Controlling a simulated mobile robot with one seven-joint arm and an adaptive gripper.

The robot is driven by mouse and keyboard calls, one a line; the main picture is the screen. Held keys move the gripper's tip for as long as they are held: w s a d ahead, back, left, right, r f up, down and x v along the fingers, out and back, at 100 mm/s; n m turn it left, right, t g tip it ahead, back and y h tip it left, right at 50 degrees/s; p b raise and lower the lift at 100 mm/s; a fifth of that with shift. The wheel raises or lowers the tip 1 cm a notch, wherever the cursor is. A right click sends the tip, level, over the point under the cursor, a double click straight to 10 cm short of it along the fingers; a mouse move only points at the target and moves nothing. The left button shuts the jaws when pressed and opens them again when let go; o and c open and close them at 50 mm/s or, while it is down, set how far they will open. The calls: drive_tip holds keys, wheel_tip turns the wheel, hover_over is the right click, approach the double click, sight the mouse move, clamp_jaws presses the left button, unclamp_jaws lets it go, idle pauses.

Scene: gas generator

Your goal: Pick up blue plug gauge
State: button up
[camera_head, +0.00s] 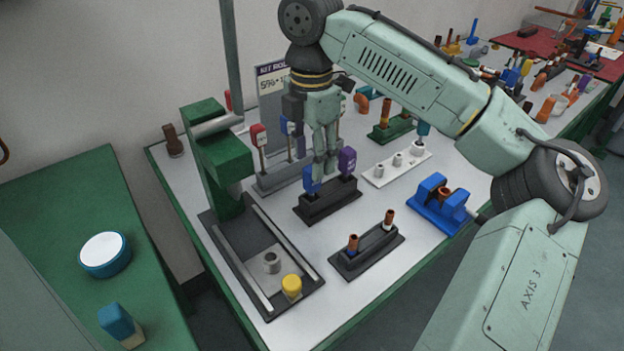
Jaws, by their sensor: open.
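A blue plug gauge (312,181) stands upright in a dark block (327,206), left of a purple gauge (347,161) in the same block. My gripper (325,167) points down at the blue gauge's upper right side, between the blue and purple handles in the picture. Its fingers are open, with no object clearly between them. They partly overlap the blue handle, and I cannot tell whether they touch it. The lower end of the blue gauge is hidden in the block.
A rack with red and blue tagged gauges (287,126) stands behind. A green press (217,150) is at left. A black holder (367,256) with copper-topped pieces is in front. A blue fixture (440,204) and a white strip (397,168) are at right.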

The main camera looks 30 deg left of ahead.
sight(312, 190)
drive_tip(key=f, duration=0.2)
drive_tip(key=f+p, duration=0.1)
drive_tip(key=f, duration=0.2)
drive_tip(key=shift+s+d+f, duration=0.15)
drive_tip(key=shift+s+f, duration=0.05)
drive_tip(key=shift+f, duration=0.1)
drive_tip(key=shift+c, duration=0.2)
drive_tip(key=c, duration=1)
